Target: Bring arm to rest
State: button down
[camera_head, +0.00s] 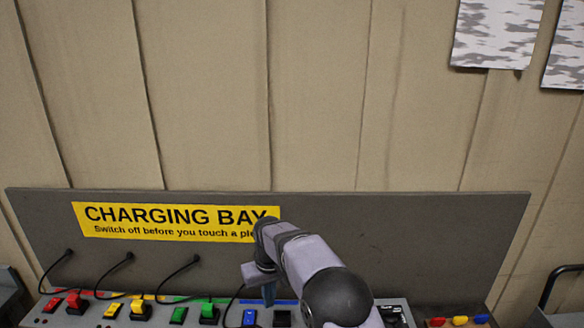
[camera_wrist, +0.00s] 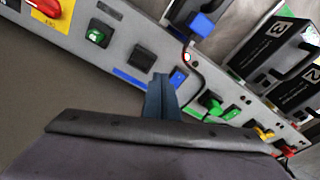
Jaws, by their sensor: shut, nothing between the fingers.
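My gripper (camera_head: 268,294) shows in the head view, pointing down over the charging panel near its blue section, just right of a blue rocker switch (camera_head: 249,317). In the wrist view my gripper (camera_wrist: 161,82) has its blue-grey fingers together with nothing between them. The blue switch (camera_wrist: 178,79) appears close beside the fingertips there. Whether the fingertips touch the panel cannot be told. My forearm hides part of the panel's right side.
Red (camera_head: 75,304), yellow (camera_head: 140,310) and green (camera_head: 208,313) plugs with black cables sit on the panel. A backboard with a yellow sign (camera_head: 175,220) rises behind. Black numbered boxes (camera_wrist: 278,45) and a blue plug (camera_wrist: 203,24) show in the wrist view. Space above the board is clear.

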jog(key=s+d+r+m+b, duration=0.1)
jog(key=s+d+r+m, duration=0.1)
jog(key=s+d, duration=0.55)
jog(key=s+d+f+m, duration=0.1)
jog(key=s+d, duration=0.3)
jog(key=s, duration=0.3)
jog(key=s+d+f+m+b, duration=0.1)
jog(key=s+d, duration=0.4)
jog(key=s, duration=0.3)
jog(key=s+d+f+m+g+b, duration=0.1)
jog(key=s+d+f, duration=0.1)
jog(key=s+d, duration=0.3)
jog(key=s, duration=0.3)
jog(key=shift+d+h, duration=0.15)
jog(key=shift+h, duration=0.15)
